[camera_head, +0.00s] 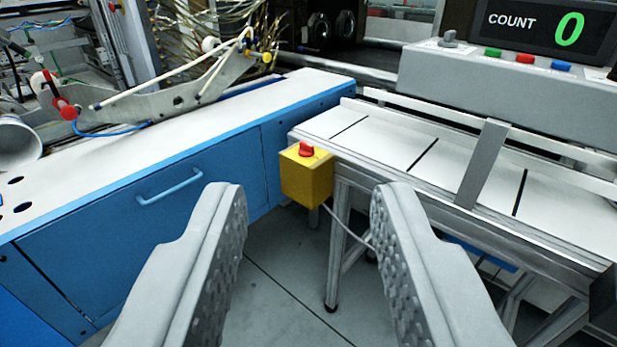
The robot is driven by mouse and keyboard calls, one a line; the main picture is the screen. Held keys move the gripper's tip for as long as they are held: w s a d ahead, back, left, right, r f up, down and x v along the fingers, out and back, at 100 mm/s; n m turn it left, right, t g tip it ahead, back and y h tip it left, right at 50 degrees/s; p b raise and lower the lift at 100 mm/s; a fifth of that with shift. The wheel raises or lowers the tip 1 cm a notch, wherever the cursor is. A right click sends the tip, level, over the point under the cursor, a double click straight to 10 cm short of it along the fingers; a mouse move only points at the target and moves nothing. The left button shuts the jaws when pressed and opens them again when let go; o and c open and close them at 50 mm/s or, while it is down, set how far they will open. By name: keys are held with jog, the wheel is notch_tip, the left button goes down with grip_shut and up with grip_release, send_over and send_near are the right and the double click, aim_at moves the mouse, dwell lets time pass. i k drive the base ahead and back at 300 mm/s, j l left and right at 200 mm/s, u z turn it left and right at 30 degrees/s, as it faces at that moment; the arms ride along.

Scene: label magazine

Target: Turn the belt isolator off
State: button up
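The belt isolator is a yellow box (306,178) with a red rotary knob (306,149) on its top face. It is fixed at the near left corner of the white conveyor, beside the blue cabinet. A thin pale cable runs down from it to the right. My gripper (307,205) is open and empty, its two grey fingers wide apart with ridged pads facing inward. The box lies beyond the fingertips and shows in the gap between them. The fingers do not touch it. The knob is too small to read its marked position.
The white conveyor (385,140) runs off to the right, with guide rails and a grey bracket (482,163). A counter box with buttons reads COUNT 0 (569,30). A blue cabinet (160,215) with a handle stands left. Grey floor (275,290) is open below.

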aim_at(306, 149)
jog(key=i+l, duration=0.35)
jog(key=i, duration=0.15)
jog(key=i+l+z, duration=0.1)
jog(key=i+l, duration=0.2)
jog(key=i, duration=0.25)
